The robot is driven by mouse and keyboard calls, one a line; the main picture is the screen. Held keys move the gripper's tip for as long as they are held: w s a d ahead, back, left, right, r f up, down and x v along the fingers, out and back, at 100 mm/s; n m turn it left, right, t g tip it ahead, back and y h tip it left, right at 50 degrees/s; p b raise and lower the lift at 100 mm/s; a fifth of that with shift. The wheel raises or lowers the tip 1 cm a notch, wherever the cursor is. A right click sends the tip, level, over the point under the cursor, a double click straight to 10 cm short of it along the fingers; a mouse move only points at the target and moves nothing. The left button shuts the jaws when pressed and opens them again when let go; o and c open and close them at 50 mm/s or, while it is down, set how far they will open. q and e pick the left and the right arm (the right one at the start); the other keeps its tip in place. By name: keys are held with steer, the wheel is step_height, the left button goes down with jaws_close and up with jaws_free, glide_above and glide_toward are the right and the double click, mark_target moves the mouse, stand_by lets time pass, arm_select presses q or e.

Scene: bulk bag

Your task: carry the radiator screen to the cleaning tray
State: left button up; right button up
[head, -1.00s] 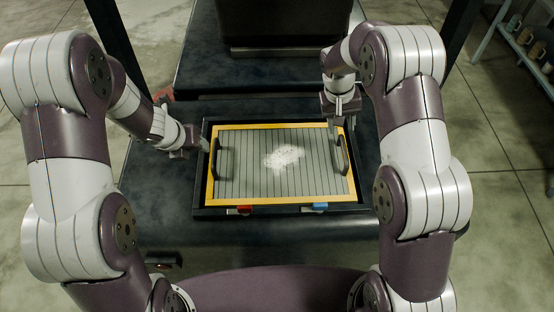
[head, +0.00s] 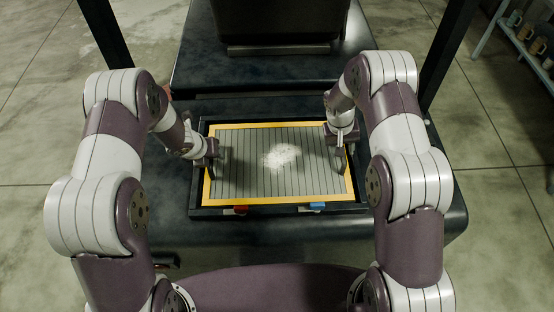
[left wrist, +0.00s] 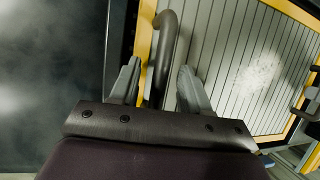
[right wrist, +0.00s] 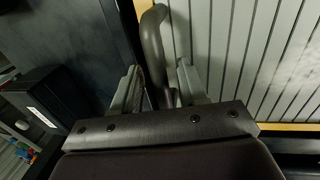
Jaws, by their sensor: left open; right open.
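The radiator screen (head: 250,178) is a grey slatted panel with a yellow frame, a dark handle on each side and a white dusty patch in the middle. It lies in a dark tray-like surround (head: 280,209). My left gripper (head: 214,155) is open at the left handle; in the left wrist view its fingers (left wrist: 158,85) stand on either side of that handle (left wrist: 165,45). My right gripper (head: 343,148) is open at the right handle; in the right wrist view its fingers (right wrist: 160,88) straddle that handle (right wrist: 154,45). I cannot identify the cleaning tray for certain.
A red tab (head: 240,209) and a blue tab (head: 317,206) sit at the surround's front edge. A large dark box-like body (head: 280,22) stands behind. Dark posts rise at both sides. A shelf with mugs (head: 520,38) is at the far right.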

arm_select(q)
steer(key=shift+a, duration=0.1)
jaws_close()
arm_select(e)
jaws_close()
arm_select(q)
steer(key=shift+r, duration=0.1)
stand_by(1.1)
